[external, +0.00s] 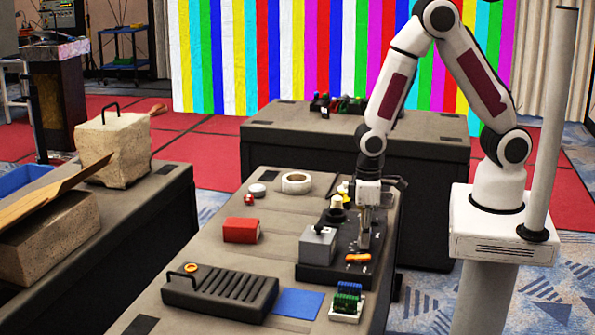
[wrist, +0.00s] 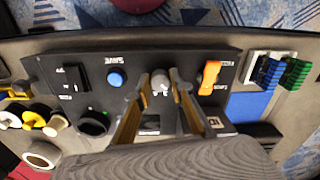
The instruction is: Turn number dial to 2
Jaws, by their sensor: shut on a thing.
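A black control panel (external: 313,272) lies on the near table, and it also fills the middle of the wrist view (wrist: 225,72). A small light grey knob (wrist: 160,83), which looks like the number dial, stands on it between my fingertips. My gripper (external: 364,243) points down over the panel's right side. In the wrist view my gripper (wrist: 159,88) has one finger on each side of the knob and is shut on it. The dial's numbers and its pointer setting cannot be read. In the external view my fingers hide the knob.
An orange switch (wrist: 210,75) is close right of the knob, a blue button (wrist: 116,78) left. A grey box (external: 318,245) with a black-tipped lever stands on the panel. Green and blue connectors (external: 347,298) and a red box (external: 241,230) are nearby.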

